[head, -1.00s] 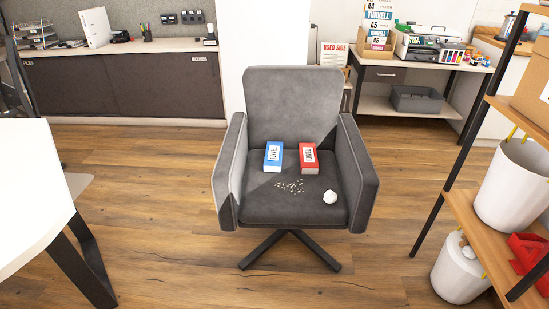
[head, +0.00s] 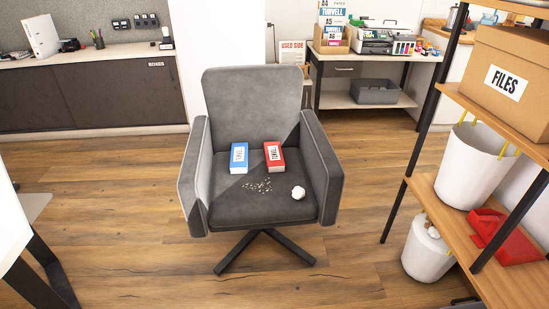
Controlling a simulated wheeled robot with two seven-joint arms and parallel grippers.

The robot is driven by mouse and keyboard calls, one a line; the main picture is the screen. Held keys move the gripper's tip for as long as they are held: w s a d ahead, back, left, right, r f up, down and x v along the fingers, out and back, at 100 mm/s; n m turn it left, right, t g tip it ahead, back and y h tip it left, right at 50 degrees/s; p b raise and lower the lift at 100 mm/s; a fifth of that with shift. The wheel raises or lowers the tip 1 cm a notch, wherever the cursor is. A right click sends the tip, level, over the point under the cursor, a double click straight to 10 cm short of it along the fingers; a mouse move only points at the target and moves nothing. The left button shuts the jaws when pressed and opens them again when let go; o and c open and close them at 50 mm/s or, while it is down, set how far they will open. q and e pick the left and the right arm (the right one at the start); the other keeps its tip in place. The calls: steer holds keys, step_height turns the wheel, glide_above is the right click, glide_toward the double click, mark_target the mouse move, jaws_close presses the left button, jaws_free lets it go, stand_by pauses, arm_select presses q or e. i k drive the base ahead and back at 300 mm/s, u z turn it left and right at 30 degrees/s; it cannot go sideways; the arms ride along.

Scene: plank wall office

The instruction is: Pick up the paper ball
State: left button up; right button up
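The white paper ball (head: 298,192) lies on the seat of the grey office chair (head: 250,105), at the front right of the seat near the right armrest. A blue box (head: 239,157) and a red box (head: 274,157) stand behind it on the seat. Small pale crumbs (head: 257,186) lie to the left of the ball. Neither of my grippers shows in the head view.
A white table (head: 12,225) stands at the left edge. At the right, a shelf (head: 455,228) holds a FILES box (head: 506,80), a white bin (head: 470,165) and a red dustpan (head: 505,237). Another white bin (head: 427,252) stands low beside it. Wooden floor (head: 345,262) is clear around the chair.

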mark_target(297, 192)
steer(key=k, duration=0.55)
steer(key=z, duration=1.3)
steer(key=i, duration=1.65)
steer(key=u, duration=0.55)
